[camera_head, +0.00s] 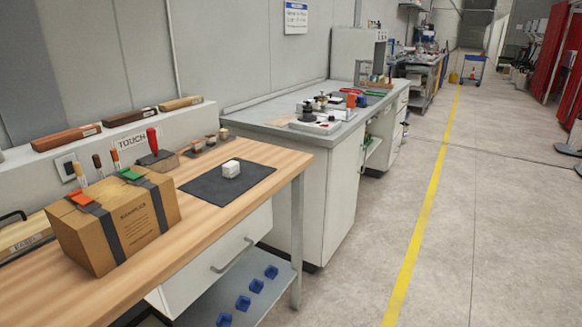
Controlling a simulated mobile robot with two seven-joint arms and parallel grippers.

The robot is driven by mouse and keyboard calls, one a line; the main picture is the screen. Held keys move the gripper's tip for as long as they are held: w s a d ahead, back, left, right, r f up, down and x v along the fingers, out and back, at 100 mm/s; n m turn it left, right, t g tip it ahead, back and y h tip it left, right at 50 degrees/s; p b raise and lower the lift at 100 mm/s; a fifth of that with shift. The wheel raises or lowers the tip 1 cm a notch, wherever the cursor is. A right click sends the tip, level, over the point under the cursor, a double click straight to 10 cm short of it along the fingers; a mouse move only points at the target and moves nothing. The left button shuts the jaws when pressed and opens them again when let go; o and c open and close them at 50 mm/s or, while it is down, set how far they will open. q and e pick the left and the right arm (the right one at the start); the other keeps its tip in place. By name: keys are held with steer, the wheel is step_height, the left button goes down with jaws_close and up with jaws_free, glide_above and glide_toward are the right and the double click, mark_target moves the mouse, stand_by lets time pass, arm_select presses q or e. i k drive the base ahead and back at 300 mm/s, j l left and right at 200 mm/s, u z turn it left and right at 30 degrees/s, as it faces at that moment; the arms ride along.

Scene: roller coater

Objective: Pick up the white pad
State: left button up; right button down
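A small white block-like item (231,169), the only white thing on the mat and possibly the white pad, sits on a dark grey mat (212,187). The mat lies flat on the right end of the wooden workbench (262,152). Nothing touches the white item and its top and near sides show clearly. Neither of my grippers shows in the head view.
A cardboard box (150,213) with dark straps, orange and green on top, stands left of the mat. Small tools and blocks line the bench's back. A grey-topped cabinet (335,160) stands beyond. Blue bins (242,303) sit on the lower shelf. The floor right is clear.

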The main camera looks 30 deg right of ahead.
mark_target(230, 169)
steer(key=l+z, duration=0.1)
steer(key=z, duration=0.45)
steer(key=u, duration=0.45)
steer(key=l+u, duration=0.15)
steer(key=u, duration=0.3)
steer(key=i+l+u, duration=0.1)
steer(key=u, duration=0.35)
steer(key=l+u, duration=0.35)
steer(key=k+l+u, duration=0.1)
steer(key=l+u, duration=0.4)
steer(key=l, duration=0.2)
steer(key=k+l+u, duration=0.1)
steer(key=l, duration=0.2)
steer(key=k+l+u, duration=0.15)
steer(key=l, duration=0.2)
steer(key=k+l, duration=0.1)
steer(key=l, duration=0.2)
steer(key=k+l, duration=0.1)
steer(key=l, duration=0.15)
steer(key=k+l+u, duration=0.1)
steer(key=l, duration=0.2)
